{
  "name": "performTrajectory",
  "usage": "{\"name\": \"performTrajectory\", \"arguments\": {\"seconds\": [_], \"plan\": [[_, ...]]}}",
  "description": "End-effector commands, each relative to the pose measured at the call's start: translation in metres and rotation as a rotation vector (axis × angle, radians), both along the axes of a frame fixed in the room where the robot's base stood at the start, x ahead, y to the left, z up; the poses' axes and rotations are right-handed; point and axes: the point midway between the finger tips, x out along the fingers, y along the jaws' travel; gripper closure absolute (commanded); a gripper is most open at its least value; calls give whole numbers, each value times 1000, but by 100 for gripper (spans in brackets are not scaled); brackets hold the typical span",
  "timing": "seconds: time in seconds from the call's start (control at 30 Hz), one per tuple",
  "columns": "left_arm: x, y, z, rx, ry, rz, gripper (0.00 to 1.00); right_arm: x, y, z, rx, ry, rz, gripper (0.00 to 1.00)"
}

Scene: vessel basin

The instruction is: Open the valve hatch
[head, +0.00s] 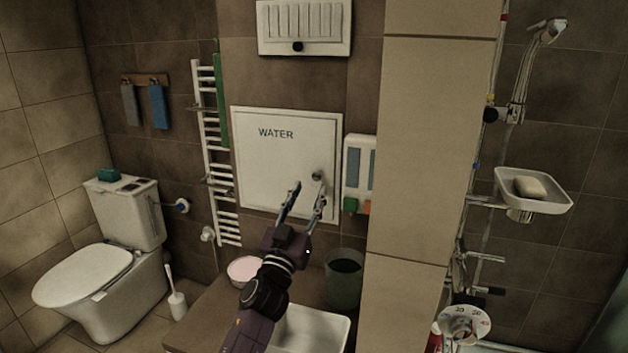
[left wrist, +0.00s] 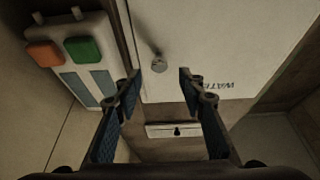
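The valve hatch (head: 270,165) is a white square panel marked WATER, set in the tiled wall and shut. It also shows in the left wrist view (left wrist: 210,45), upside down. Its small round knob (head: 317,176) is near the right edge. In the left wrist view the knob (left wrist: 159,64) stands between the two fingers. My left gripper (head: 307,188) is open and empty, its fingers pointing up at the knob. The fingers also show in the left wrist view (left wrist: 160,75), one to each side. I cannot tell the exact gap to the knob. My right gripper is not in view.
A dispenser (head: 360,170) hangs just right of the hatch, and a towel rail (head: 213,150) is on its left. Below are a sink (head: 312,330), a pink bowl (head: 244,269) and a green bin (head: 344,280). A tiled pillar (head: 420,150) stands to the right.

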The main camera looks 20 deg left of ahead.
Motion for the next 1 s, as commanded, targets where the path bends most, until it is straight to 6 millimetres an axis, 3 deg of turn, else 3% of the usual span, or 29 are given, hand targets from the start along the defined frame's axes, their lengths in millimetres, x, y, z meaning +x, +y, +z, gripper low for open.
{"name": "performTrajectory", "arguments": {"seconds": [0.17, 0.47, 0.67, 1.0], "plan": [[23, 0, 11, -3, 0, 1, 63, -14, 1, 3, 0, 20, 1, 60], [37, -1, 15, -1, 0, 0, 63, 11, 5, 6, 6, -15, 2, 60], [37, -1, 15, -1, 0, 0, 63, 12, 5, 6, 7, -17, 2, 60], [37, -1, 15, -1, 1, 0, 100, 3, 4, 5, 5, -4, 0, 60]]}}
